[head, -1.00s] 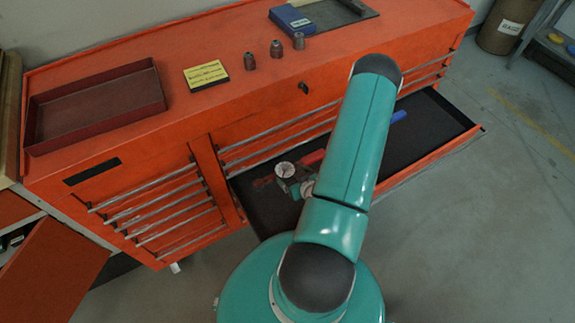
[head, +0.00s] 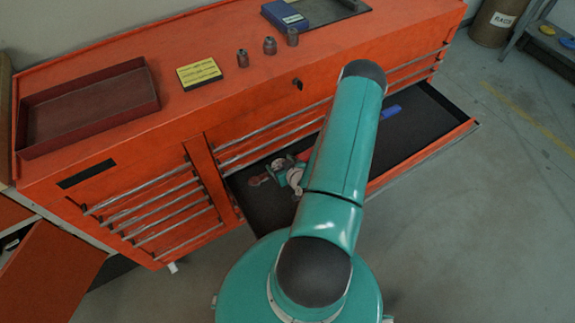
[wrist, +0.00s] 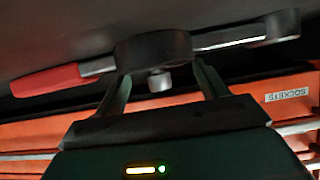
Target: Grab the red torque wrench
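The torque wrench lies in the open drawer. In the wrist view its red handle (wrist: 48,80) is at left, its dark round dial housing (wrist: 152,50) in the middle, and its metal bar (wrist: 232,38) runs right. In the head view part of the red handle (head: 304,155) shows beside my arm, which hides much of the wrench. My gripper (wrist: 162,72) is open, its two fingers spread at the left and right sides of the dial housing. The fingertips meet the housing's lower edge in the picture; whether they touch is unclear.
The drawer (head: 425,112) sticks out of the orange tool cabinet (head: 235,100). A blue handle (head: 390,112) lies farther right in it. On top are a red tray (head: 88,105), a yellow note block (head: 199,73), several sockets (head: 269,45) and a blue box (head: 285,15).

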